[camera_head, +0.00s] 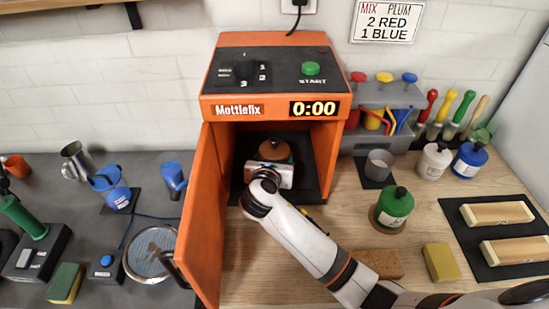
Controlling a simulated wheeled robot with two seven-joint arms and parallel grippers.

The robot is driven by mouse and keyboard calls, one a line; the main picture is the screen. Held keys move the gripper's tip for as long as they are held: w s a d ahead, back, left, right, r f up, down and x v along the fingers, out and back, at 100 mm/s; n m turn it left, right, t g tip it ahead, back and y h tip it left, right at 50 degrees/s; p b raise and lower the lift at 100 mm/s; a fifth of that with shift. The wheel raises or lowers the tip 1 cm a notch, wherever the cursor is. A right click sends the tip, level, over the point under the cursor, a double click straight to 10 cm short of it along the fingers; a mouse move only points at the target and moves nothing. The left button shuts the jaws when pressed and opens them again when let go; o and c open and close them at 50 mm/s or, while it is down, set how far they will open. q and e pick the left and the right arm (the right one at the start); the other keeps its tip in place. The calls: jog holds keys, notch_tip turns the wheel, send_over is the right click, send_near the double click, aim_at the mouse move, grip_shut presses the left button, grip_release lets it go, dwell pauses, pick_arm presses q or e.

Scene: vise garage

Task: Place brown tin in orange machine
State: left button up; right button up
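The orange machine (277,81) stands at the back centre, with its door (205,215) swung open to the left. Its display reads 0:00. The brown tin (273,151), with a dark knob on top, is inside the machine's dark chamber. My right arm reaches in from the lower right. My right gripper (270,168) is inside the chamber at the near side of the tin. The gripper's fingers and the tin's lower part are hidden, so I cannot tell whether the fingers are closed on it. My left gripper is not in view.
A green tin (393,207), a white tin (433,161) and a blue tin (469,159) stand on the right bench. A grey cup (378,165) sits near the machine's right side. A blue jug (111,187) and a round metal plate (150,254) are left of the door.

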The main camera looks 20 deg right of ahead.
jog(key=o, duration=1.3)
jog(key=shift+f, duration=0.1)
jog(key=shift+s, duration=0.15)
jog(key=v, duration=1.2)
